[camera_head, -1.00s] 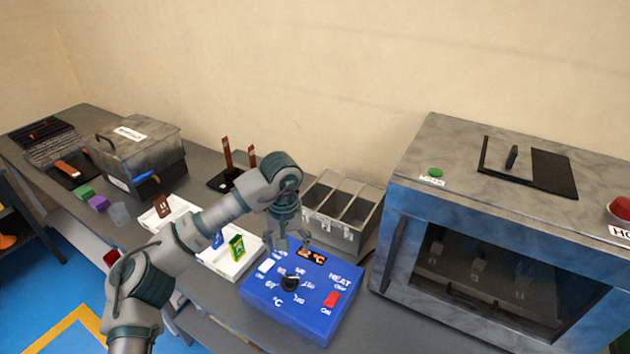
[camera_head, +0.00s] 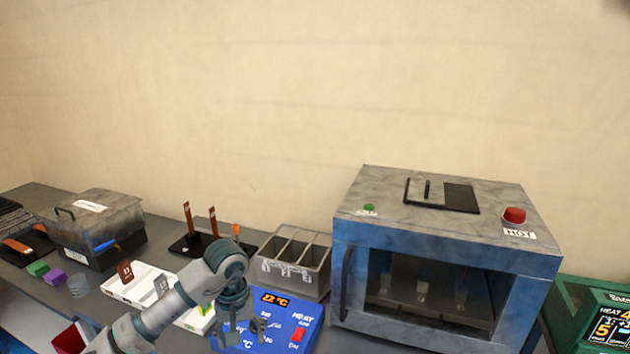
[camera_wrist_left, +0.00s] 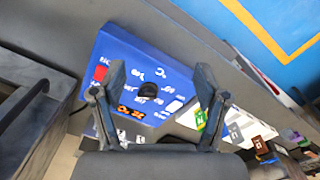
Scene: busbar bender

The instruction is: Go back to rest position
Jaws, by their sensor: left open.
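My left gripper (camera_head: 240,332) is open and empty, over the blue heat control box (camera_head: 313,322) in the head view. In the left wrist view its two fingers (camera_wrist_left: 160,90) stand wide apart, with the box (camera_wrist_left: 140,60) beyond them. The box's black knob (camera_wrist_left: 148,90) shows between the fingers, and no contact with it is visible. In the head view my arm hides the knob and the left part of the box. The red switch (camera_head: 298,335) and the display reading about 22 °C (camera_head: 275,298) are visible. My right gripper is in neither view.
A metal bin with compartments (camera_head: 293,262) is behind the box. White trays (camera_head: 120,290), a lidded case (camera_head: 95,222) and upright copper bars (camera_head: 188,222) are to the left. A green unit (camera_head: 570,310) is at the far right.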

